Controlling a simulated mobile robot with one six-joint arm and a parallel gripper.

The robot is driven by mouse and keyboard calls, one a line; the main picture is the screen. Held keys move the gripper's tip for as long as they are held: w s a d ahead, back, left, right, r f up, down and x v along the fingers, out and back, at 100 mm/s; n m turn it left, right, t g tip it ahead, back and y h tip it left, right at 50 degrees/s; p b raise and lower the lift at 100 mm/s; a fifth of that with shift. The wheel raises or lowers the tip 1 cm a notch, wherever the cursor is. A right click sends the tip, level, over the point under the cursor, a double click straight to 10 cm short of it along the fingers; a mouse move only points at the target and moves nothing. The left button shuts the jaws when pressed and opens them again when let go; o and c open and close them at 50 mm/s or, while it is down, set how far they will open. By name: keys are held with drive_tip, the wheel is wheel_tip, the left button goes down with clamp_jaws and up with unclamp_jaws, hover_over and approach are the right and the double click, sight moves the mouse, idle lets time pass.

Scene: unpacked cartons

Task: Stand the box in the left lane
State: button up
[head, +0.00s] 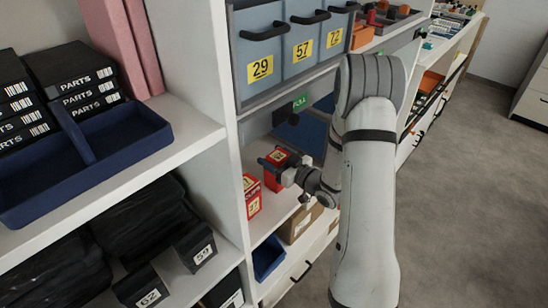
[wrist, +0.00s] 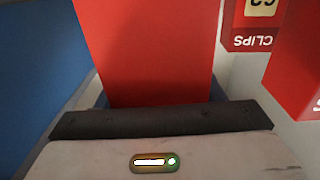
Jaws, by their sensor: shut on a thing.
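A red box with a yellow label (head: 279,155) is held in my gripper (head: 276,162), inside the open shelf bay below the numbered bins. In the wrist view the held box (wrist: 150,45) fills the upper middle as a plain red face, close against the gripper's dark edge. Another red box with a pale label (head: 253,196) stands on the shelf at the left of the bay. The wrist view shows a red box marked CLIPS (wrist: 250,28) and another red box (wrist: 302,62) at the right, apart from the held one. I cannot make out the lane edges.
A white upright panel (head: 225,170) bounds the bay on the left. Grey bins (head: 262,85) hang above. A brown carton (head: 299,222) and a blue tray (head: 268,258) sit lower down. A blue surface (wrist: 38,75) lies left of the held box in the wrist view.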

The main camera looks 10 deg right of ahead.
drive_tip(key=shift+f, duration=0.15)
drive_tip(key=o, duration=1.3)
